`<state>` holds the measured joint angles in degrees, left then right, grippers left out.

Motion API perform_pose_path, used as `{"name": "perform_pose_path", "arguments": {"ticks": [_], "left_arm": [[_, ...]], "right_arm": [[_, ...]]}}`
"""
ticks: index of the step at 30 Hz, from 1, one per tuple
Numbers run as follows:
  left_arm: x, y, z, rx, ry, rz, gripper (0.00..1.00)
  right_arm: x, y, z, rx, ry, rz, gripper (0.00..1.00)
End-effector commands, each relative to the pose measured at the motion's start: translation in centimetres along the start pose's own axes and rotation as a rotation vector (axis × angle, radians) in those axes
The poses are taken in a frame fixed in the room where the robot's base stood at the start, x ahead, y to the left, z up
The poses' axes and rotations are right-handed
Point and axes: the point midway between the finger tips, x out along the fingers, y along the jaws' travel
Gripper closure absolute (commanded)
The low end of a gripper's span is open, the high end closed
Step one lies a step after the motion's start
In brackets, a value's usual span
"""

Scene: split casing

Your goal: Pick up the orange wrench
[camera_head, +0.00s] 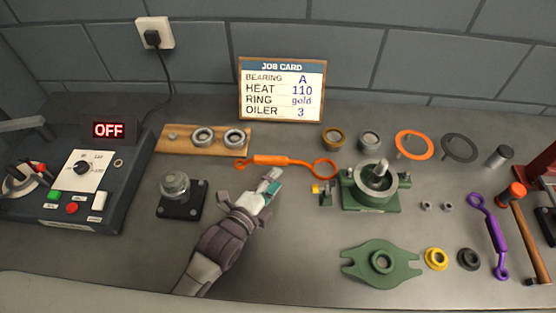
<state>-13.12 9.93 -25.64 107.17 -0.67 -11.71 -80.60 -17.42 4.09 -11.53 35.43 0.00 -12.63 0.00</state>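The orange wrench (275,161) lies on the grey table in the middle, just in front of the job card. My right gripper is not in view.
A wooden board (244,151) with bearings lies behind left of the wrench. A green housing (372,204) stands right, and a green cover (381,280) lies in front. A black-based post (180,208) stands left of my arm. A purple wrench (490,236) lies far right.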

Motion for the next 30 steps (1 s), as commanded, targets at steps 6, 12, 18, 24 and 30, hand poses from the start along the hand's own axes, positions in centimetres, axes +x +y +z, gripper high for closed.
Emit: {"name": "perform_pose_path", "arguments": {"ticks": [6, 12, 18, 24, 30], "left_arm": [[1.9, -0.1, 0.0, 0.0, 0.001, 0.0, 0.62], [4.5, -0.2, 0.1, -0.001, 0.0, 0.0, 0.62], [6.8, 0.1, 0.2, 0.0, 0.0, 0.0, 0.62], [7.0, 0.2, 0.2, 0.001, 0.0, 0.001, 0.62], [7.0, 0.2, 0.2, 0.001, 0.0, 0.001, 0.84]], "right_arm": [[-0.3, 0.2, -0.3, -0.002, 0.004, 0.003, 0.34], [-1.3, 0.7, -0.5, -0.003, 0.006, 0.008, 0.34], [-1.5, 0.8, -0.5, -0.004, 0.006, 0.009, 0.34], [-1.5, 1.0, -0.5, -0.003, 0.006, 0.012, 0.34], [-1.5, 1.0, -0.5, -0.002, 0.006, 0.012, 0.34]]}}
